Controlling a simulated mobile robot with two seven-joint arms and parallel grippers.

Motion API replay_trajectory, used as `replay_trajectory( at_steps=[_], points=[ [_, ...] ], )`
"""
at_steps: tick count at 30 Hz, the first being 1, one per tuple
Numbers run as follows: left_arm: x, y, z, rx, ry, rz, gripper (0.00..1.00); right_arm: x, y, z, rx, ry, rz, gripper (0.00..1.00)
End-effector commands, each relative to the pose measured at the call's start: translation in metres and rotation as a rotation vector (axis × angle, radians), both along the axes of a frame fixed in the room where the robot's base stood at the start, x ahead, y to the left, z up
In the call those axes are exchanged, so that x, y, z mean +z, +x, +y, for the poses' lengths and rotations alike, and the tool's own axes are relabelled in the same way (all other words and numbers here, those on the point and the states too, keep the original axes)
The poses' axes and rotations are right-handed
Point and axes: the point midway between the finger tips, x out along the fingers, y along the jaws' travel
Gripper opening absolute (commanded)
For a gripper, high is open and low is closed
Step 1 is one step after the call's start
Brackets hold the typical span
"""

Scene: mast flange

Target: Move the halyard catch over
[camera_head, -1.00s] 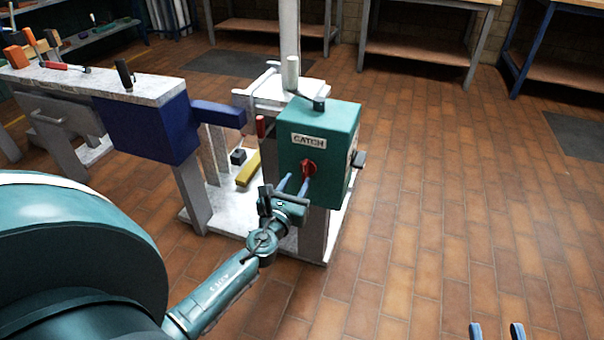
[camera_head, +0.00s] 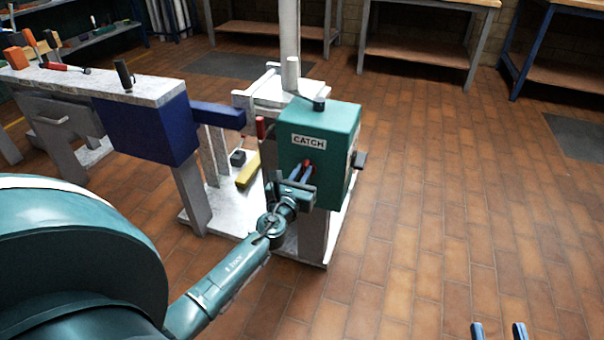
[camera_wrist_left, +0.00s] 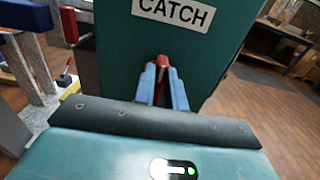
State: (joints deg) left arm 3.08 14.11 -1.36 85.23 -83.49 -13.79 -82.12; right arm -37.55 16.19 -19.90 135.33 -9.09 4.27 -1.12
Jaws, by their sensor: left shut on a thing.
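The halyard catch is a red lever (camera_head: 308,163) on the front of a teal box (camera_head: 330,120) with a white "CATCH" label (camera_head: 308,142). It also shows in the left wrist view (camera_wrist_left: 163,61), below the label. My left gripper (camera_head: 301,171) is shut on the red catch; its blue fingers (camera_wrist_left: 164,82) lie on either side of it and hide much of it. My right gripper (camera_head: 498,330) shows only as two blue fingertips at the bottom edge, apart and with nothing between them.
A dark blue block with an arm (camera_head: 147,127) stands left of the box. A yellow block (camera_head: 249,170) lies on the pale base behind my left gripper. A white bench top (camera_head: 90,82) holds tools. The tiled floor at the right (camera_head: 450,180) is clear.

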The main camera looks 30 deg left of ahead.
Motion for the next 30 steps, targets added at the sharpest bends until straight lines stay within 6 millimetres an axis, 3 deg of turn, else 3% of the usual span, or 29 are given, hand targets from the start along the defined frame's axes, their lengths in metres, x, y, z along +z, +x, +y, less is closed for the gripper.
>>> replay_trajectory(
  at_steps=[3, 16, 30],
  points=[
    [0.0, -0.0001, 0.0, 0.0, 0.0, 0.0, 0.0, 0.0002, -0.0001, 0.0001, 0.0, 0.0, 0.0, 0.36],
    [-0.0005, -0.0004, 0.0008, 0.0, -0.044, -0.011, 0.0, -0.0019, -0.0001, 0.0002, 0.001, 0.004, 0.002, 0.36],
    [-0.0027, -0.0019, 0.0074, 0.001, -0.392, -0.096, 0.0, -0.0041, 0.0003, 0.0023, 0.012, 0.039, 0.003, 0.36]
  ],
)
